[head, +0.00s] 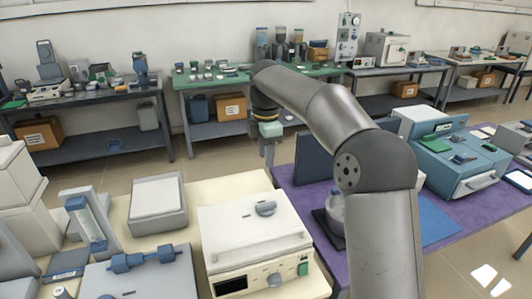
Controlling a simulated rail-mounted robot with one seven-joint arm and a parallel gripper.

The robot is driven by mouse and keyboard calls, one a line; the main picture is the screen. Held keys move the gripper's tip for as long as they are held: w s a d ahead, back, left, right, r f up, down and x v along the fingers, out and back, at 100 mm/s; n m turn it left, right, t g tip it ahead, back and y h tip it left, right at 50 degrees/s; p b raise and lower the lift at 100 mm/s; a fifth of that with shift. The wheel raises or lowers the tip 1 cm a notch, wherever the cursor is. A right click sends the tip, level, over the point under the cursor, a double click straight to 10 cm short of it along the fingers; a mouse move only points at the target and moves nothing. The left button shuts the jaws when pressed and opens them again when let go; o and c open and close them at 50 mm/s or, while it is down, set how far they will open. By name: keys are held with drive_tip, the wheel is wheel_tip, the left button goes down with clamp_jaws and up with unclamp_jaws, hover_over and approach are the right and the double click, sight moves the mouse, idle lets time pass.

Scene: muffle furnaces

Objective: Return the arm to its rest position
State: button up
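My arm rises from the lower right of the head view, bends at an elbow and reaches toward the back. My gripper (268,150) hangs at the arm's far end, pointing down. It is above the gap between the cream bench (225,187) and the purple-topped bench (440,242). It is small and dark here, and I cannot tell whether its fingers are open or shut. I see no object clearly held in it.
A white furnace (253,225) stands on the cream bench, close below and left of my gripper. A dark panel (313,158) stands just right of it. A blue-grey instrument (462,165) is farther right. Green-topped and dark benches line the wall.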

idle(0.4)
drive_tip(key=s+d+f+m, duration=0.3)
drive_tip(key=s+d+m, duration=0.2)
drive_tip(key=s, duration=0.7)
drive_tip(key=s+d+f+m, duration=0.4)
drive_tip(key=s+d+m, duration=0.2)
drive_tip(key=s+m, duration=0.4)
drive_tip(key=s+d+f+m, duration=0.4)
drive_tip(key=s+d+m, duration=0.2)
drive_tip(key=s, duration=0.7)
drive_tip(key=shift+s+f+m+t, duration=0.2)
drive_tip(key=shift+s+m+t, duration=0.1)
drive_tip(key=shift+m, duration=0.4)
drive_tip(key=shift+d, duration=0.1)
